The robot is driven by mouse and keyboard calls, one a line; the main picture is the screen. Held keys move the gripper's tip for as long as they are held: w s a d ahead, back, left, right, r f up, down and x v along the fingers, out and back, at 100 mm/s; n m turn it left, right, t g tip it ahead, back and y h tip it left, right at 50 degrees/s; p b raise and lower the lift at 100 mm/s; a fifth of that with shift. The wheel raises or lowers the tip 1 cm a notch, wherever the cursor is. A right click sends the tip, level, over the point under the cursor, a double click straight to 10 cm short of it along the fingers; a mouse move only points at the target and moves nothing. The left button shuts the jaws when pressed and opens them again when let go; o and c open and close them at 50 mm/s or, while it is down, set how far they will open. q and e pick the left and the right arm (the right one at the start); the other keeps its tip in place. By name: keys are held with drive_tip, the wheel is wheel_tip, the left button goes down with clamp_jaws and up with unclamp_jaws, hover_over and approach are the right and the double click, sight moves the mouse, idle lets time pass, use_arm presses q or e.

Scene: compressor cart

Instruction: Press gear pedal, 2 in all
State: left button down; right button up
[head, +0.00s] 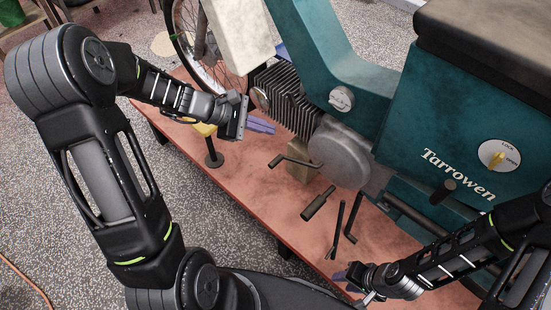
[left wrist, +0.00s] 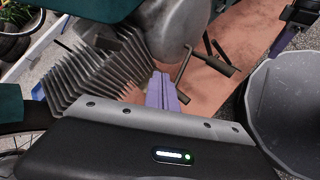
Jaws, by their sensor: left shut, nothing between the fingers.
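The gear pedal (head: 290,161) looks like a dark bent lever at the left of the round engine cover on the teal motorbike. It also shows in the left wrist view (left wrist: 183,67), just beyond and right of my fingertips. My left gripper (head: 266,126) has purple fingers that are shut and empty. It is up and left of the pedal in the head view, apart from it, beside the finned cylinder. The left fingers also show in the left wrist view (left wrist: 163,92). My right gripper (head: 342,276) is low at the front edge of the red platform; its fingers are small and partly hidden.
A dark foot peg (head: 318,204) and other dark levers (head: 350,222) stick out right of the pedal. The round engine cover (head: 341,155) and finned cylinder (head: 285,95) are close by. A black post (head: 213,152) stands on the red platform (head: 255,178).

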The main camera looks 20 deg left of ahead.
use_arm(q)
drive_tip(key=b, duration=0.6)
hover_over(274, 160)
drive_tip(key=a, duration=0.2)
wheel_tip(274, 160, down, 7)
drive_tip(key=shift+d+f+b, duration=0.4)
drive_tip(key=shift+f+b, duration=0.2)
drive_tip(key=shift+f, duration=0.1)
drive_tip(key=shift+f, duration=0.1)
idle(0.8)
drive_tip(key=shift+f+b, duration=0.3)
drive_tip(key=shift+b, duration=0.1)
drive_tip(key=shift+s+d+f+b, duration=0.1)
drive_tip(key=shift+d+f+b, duration=0.05)
drive_tip(key=shift+f+b, duration=0.6)
drive_tip(key=shift+s+d+f+b, duration=0.1)
drive_tip(key=shift+d+f+b, duration=0.05)
drive_tip(key=shift+f+b, duration=0.55)
idle(1.3)
drive_tip(key=shift+r, duration=0.1)
idle(0.5)
drive_tip(key=shift+w+a+r+p, duration=0.1)
drive_tip(key=shift+a+r+p, duration=0.1)
drive_tip(key=shift+r+p, duration=0.7)
drive_tip(key=shift+w+a+r+p, duration=0.1)
drive_tip(key=shift+a+r+p, duration=0.05)
drive_tip(key=shift+r+p, duration=0.65)
drive_tip(key=shift+r, duration=0.15)
